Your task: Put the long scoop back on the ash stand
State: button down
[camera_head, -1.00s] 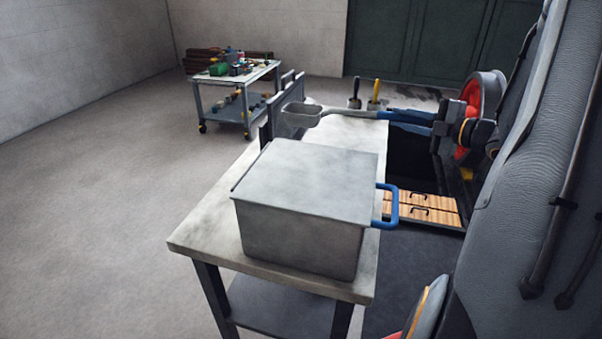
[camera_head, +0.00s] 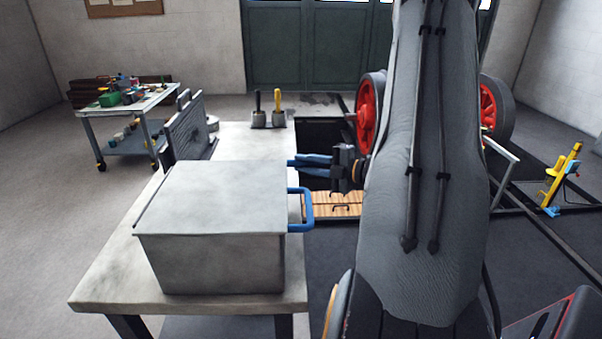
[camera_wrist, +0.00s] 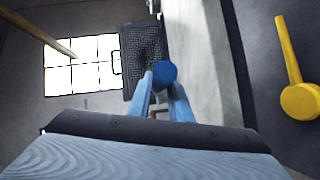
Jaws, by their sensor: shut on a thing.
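My gripper (camera_head: 296,162) is at the right side of the long bench, just beyond the lidded box. In the wrist view its two blue fingers (camera_wrist: 163,88) are shut on the blue round end of the long scoop's handle (camera_wrist: 166,73). The scoop's pan is not clearly visible now; the box may hide it in the head view. The pale-topped bench (camera_head: 115,278), which may be the ash stand, carries a grey metal box (camera_head: 212,262) with a flat lid and a blue side handle (camera_head: 306,210). A dark upright patterned plate (camera_head: 188,130) stands at its left edge.
Two small holders with a black-handled (camera_head: 258,102) and a yellow-handled tool (camera_head: 278,100) stand at the bench's far end. A cluttered trolley (camera_head: 125,100) is at the back left. Floor at left is clear.

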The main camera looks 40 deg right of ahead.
notch_tip(320, 180, down, 4)
jog(key=shift+r, duration=0.2)
jog(key=c, duration=1.6)
grip_release()
jog(key=b+v, duration=0.1)
jog(key=v, duration=1.1)
jog(key=shift+r, duration=0.15)
